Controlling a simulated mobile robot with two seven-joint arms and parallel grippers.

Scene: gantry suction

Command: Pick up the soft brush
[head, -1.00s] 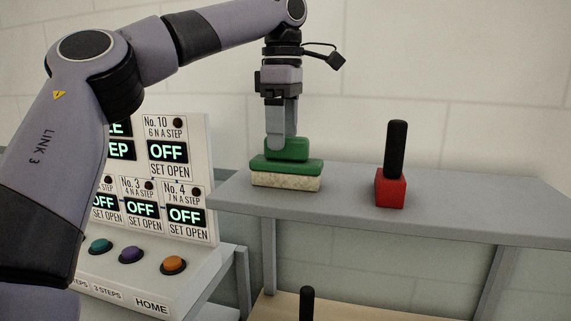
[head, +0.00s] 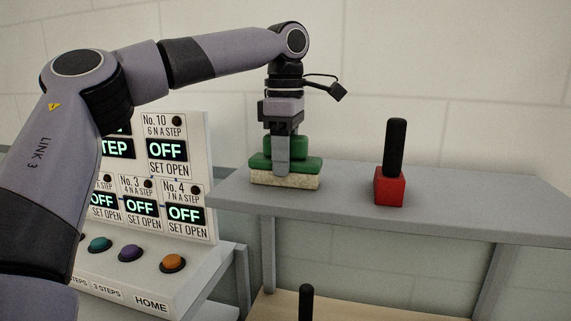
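The soft brush (head: 257,162), with a green stepped grip and body over pale cream bristles, stands on the left end of the grey shelf (head: 345,206), bristles down. My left gripper (head: 282,168) points straight down at it. One finger shows in front of the green grip and covers its middle; the other finger is hidden behind the brush. I cannot tell whether the fingers press on the grip or stand slightly apart from it. The bristles appear to rest on the shelf. My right gripper is not in view.
A red block with an upright black handle (head: 391,186) stands to the right on the same shelf. A white panel (head: 206,140) with OFF displays and coloured buttons stands at the left, under my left arm. Another black upright rod (head: 307,302) shows below the shelf.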

